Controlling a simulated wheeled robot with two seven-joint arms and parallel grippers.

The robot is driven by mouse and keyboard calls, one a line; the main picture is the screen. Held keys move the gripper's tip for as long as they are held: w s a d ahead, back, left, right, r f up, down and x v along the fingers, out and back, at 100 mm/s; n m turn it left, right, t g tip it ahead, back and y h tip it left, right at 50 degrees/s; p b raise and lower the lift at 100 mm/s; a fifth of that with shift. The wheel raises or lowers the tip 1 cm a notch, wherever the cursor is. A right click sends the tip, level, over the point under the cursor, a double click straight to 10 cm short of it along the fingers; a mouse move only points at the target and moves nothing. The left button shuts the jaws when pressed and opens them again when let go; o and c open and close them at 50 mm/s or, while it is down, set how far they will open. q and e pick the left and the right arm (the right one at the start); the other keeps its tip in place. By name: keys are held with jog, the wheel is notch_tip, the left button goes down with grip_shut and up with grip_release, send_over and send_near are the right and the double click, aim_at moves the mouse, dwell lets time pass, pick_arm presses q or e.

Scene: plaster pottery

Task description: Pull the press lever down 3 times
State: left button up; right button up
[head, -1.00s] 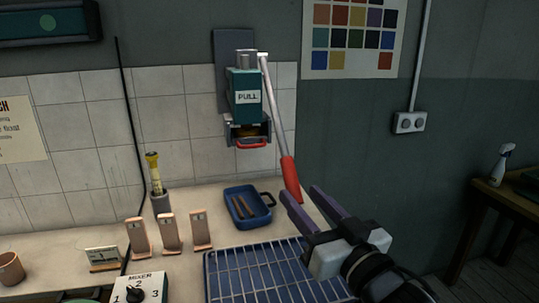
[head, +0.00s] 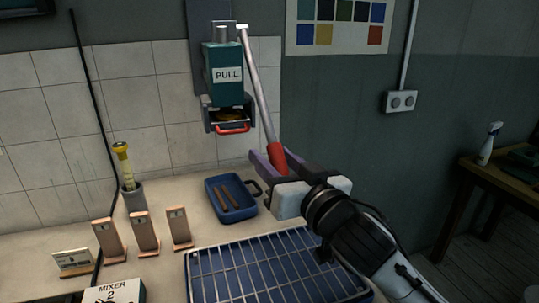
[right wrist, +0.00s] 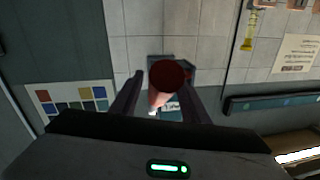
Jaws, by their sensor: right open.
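The press (head: 223,77) is a teal box labelled PULL on the tiled wall, with a small red-handled drawer (head: 233,128) beneath it. Its lever (head: 261,90) is a grey rod hanging at a slant along its right side, ending in a red grip (head: 277,158). My right gripper (head: 268,160) is open at the red grip, with its purple fingers on either side of it. In the right wrist view the round red end of the grip (right wrist: 168,75) shows between the two open fingers (right wrist: 165,92). I cannot tell whether they touch it. My left gripper is not in view.
A blue tray (head: 210,200) with brown sticks stands on the counter below the press. A wire rack (head: 240,262) lies in front. Several wooden blocks (head: 144,230) and a yellow-topped tool in a grey cup (head: 132,197) are at left. A side table (head: 478,173) stands at right.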

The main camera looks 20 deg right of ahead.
jog(key=shift+w+a, duration=0.15)
jog(key=shift+w, duration=0.85)
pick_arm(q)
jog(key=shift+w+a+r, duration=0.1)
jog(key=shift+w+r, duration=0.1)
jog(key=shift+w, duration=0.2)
pick_arm(e)
jog(key=shift+c, duration=0.3)
